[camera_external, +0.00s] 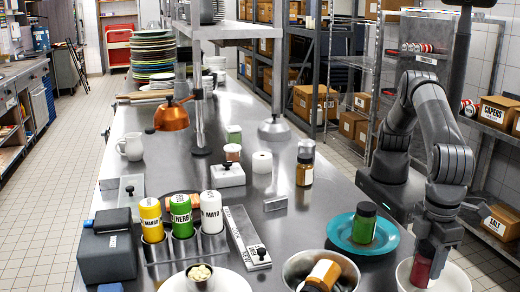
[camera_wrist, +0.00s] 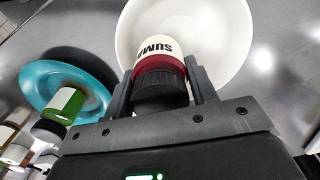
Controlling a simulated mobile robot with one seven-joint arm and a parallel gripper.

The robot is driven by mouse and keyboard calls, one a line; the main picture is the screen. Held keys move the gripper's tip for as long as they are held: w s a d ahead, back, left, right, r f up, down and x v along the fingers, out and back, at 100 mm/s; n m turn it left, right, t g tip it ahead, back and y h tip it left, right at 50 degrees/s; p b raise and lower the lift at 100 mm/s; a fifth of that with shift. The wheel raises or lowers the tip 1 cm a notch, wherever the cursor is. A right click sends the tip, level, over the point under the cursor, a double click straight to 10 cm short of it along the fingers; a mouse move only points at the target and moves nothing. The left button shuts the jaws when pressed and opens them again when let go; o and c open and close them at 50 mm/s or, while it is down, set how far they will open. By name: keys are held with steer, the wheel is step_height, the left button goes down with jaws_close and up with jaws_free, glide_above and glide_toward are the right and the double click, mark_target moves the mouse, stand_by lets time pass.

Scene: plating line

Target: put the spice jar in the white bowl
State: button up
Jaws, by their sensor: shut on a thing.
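My gripper (camera_external: 428,252) is shut on a red spice jar (camera_external: 421,271) with a dark lid. In the wrist view, the jar (camera_wrist: 160,62) has a white label with letters that read "SUM", and my gripper's fingers (camera_wrist: 161,88) stand on either side of its lid. The white bowl (camera_external: 458,278) is at the lower right of the external view, and the jar is at or just inside its opening. In the wrist view, the white bowl (camera_wrist: 225,35) lies beyond the jar. I cannot tell whether the jar touches the bowl's bottom.
A teal plate (camera_external: 340,236) with a green jar (camera_external: 364,222) stands beside the white bowl. A metal bowl (camera_external: 296,268) holds an orange-brown jar (camera_external: 322,274). Squeeze bottles (camera_external: 181,216) stand in a rack further left. The counter's middle (camera_external: 262,200) has some bare steel.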

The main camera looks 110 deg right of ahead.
steer(key=shift+f, duration=0.5)
steer(key=o, duration=1.1)
steer(key=shift+o, duration=0.2)
step_height(320, 180, up, 13)
steer(key=shift+f, duration=0.15)
steer(key=shift+r, duration=0.25)
